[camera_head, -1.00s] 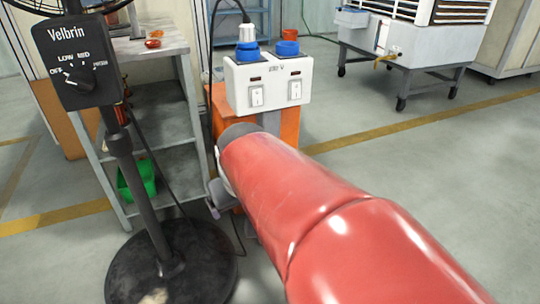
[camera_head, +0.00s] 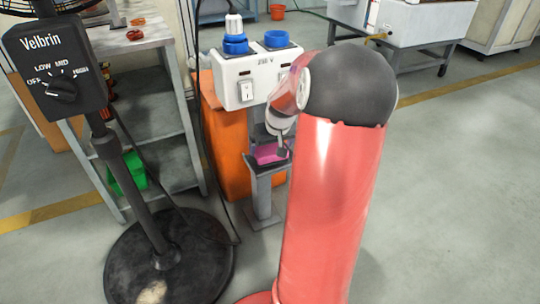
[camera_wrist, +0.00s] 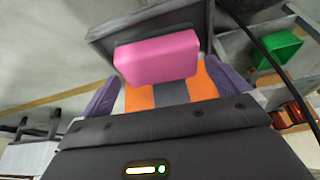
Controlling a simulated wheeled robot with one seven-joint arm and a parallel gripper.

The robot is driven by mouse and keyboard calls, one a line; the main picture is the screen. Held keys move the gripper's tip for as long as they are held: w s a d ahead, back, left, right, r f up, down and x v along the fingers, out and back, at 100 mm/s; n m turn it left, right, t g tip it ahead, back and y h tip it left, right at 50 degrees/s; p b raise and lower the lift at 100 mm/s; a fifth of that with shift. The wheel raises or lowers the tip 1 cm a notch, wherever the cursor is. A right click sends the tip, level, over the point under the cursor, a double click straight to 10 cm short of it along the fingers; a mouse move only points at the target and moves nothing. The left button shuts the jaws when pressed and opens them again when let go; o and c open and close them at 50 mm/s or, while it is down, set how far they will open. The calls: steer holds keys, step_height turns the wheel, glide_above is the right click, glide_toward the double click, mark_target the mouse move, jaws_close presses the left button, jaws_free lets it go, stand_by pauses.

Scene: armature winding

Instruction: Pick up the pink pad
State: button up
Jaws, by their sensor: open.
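The pink pad (camera_head: 266,153) lies on top of a narrow grey metal stand (camera_head: 262,185) in the head view, partly hidden by my gripper (camera_head: 282,150). In the wrist view the pad (camera_wrist: 158,58) is a rounded pink block on the stand's dark grey top plate (camera_wrist: 103,37). My gripper (camera_wrist: 168,91) is open there, with its two purple fingers wide apart to the left and right. The pad is ahead of the fingers, and no object is held. I cannot tell the exact gap between fingertips and pad.
A white switch box (camera_head: 250,82) with blue sockets sits on an orange cabinet (camera_head: 228,150) beside the stand. A black-based fan (camera_head: 170,270) and a grey shelf (camera_head: 165,130) with a green bin (camera_head: 127,175) are to the left. Open floor lies right.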

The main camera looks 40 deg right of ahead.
mark_target(271, 149)
steer(key=x, duration=0.3)
steer(key=shift+f, duration=0.1)
steer(key=shift+c, duration=0.4)
steer(key=c, duration=0.6)
steer(key=shift+r, duration=0.65)
steer(key=v, duration=0.2)
steer(key=shift+s+r+p, duration=0.15)
steer(key=shift+r+p, duration=0.1)
steer(key=shift+p, duration=0.05)
steer(key=s+a, duration=0.1)
steer(key=s, duration=0.4)
steer(key=s+a, duration=0.2)
steer(key=s, duration=0.3)
steer(key=s+a+p, duration=0.1)
steer(key=s+a, duration=0.1)
steer(key=s, duration=0.4)
steer(key=shift+a+f, duration=0.1)
steer(key=shift+a, duration=0.15)
